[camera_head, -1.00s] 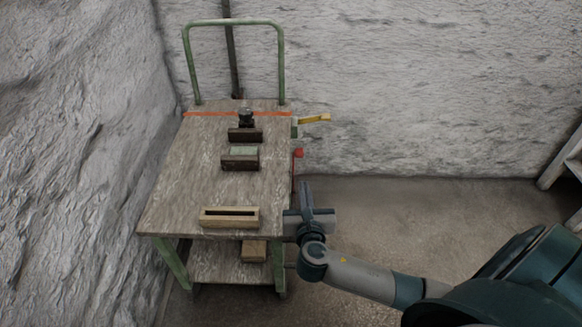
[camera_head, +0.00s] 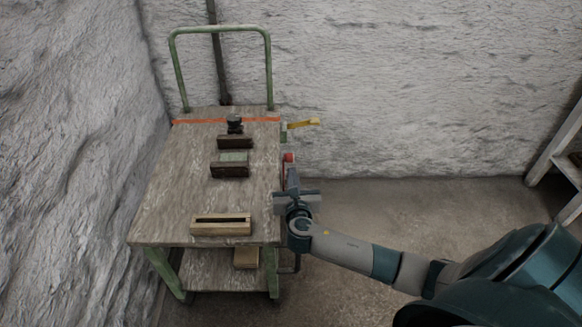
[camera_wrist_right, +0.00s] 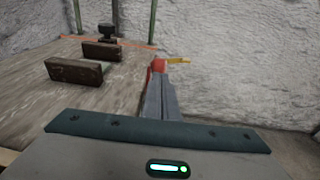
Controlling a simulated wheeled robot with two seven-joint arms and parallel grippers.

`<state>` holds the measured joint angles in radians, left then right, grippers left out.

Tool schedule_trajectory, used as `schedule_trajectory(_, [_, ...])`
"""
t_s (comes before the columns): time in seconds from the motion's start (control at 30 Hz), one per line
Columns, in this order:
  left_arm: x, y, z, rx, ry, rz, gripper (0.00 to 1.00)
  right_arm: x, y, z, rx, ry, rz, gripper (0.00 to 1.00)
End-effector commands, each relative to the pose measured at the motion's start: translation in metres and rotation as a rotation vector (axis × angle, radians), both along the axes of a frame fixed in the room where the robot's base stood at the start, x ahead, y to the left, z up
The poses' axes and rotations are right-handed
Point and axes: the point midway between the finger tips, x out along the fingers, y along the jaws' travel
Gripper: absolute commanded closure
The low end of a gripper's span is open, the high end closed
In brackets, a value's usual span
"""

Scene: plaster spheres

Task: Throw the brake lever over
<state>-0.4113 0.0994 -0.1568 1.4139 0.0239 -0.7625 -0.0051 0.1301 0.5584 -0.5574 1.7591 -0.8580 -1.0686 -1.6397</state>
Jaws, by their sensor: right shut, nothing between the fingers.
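A lever with a red knob (camera_head: 289,157) stands at the right side of the cart, likely the brake lever. In the right wrist view the red knob (camera_wrist_right: 158,65) shows just beyond the fingertips, and its shaft is mostly hidden by the fingers. My right gripper (camera_head: 292,173) is shut and empty beside the cart's right edge, pointing away toward the knob. Its closed fingers (camera_wrist_right: 166,85) reach close to the knob; I cannot tell whether they touch. My left gripper is not in view.
The cart's wooden top (camera_head: 160,205) carries a slotted block (camera_head: 221,225), dark blocks (camera_head: 229,170) and a small black-topped item (camera_head: 235,124). A yellow bar (camera_head: 303,123) juts from the cart's far right.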

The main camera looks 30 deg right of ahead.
Motion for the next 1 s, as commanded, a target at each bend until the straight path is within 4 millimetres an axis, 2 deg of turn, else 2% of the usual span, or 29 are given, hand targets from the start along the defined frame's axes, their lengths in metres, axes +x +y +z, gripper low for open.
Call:
schedule_trajectory(0.2, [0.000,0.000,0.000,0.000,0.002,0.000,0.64,0.029,-0.016,-0.005,-0.001,-0.001,-0.001,1.00])
schedule_trajectory(0.4, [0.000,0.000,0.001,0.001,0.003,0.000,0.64,0.042,-0.022,-0.007,0.001,-0.001,0.001,1.00])
schedule_trajectory(0.87, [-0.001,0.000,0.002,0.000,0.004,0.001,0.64,0.044,-0.023,-0.007,0.002,0.001,0.001,1.00])
schedule_trajectory(1.0, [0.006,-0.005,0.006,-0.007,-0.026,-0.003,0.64,0.046,-0.025,-0.005,0.006,0.011,0.000,1.00])
